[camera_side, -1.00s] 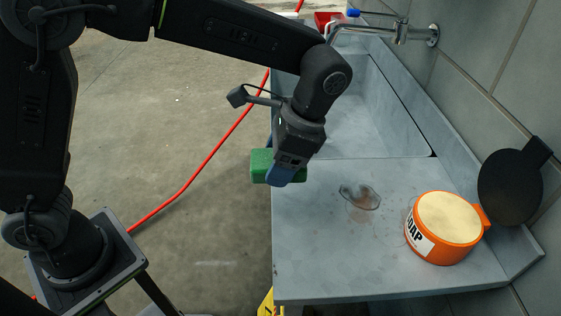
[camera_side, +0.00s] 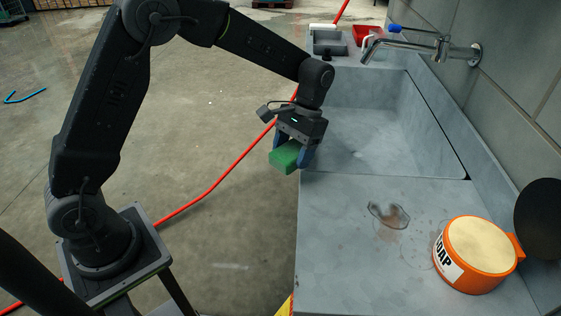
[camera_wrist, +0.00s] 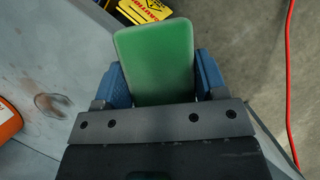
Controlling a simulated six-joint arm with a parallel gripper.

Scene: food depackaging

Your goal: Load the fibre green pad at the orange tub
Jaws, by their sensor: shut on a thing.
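The green pad (camera_side: 284,157) is a small block held between the blue fingertips of my gripper (camera_side: 293,153). The wrist view shows the pad (camera_wrist: 155,62) upright between both fingers of my gripper (camera_wrist: 158,78). My gripper is shut on it, above the left edge of the sink counter near the basin. The orange tub (camera_side: 462,277) stands on the counter at the lower right, apart from the gripper. It has a "SOAP" label and a pale yellow filling, and its dark lid is open. A sliver of the tub (camera_wrist: 8,122) shows in the wrist view.
The grey counter (camera_side: 340,240) has a wet stain (camera_side: 389,216) between gripper and tub. The sink basin (camera_side: 370,115) lies behind, under a metal tap (camera_side: 410,42). A red container (camera_side: 368,36) stands at the back. A red hose (camera_side: 215,180) crosses the floor.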

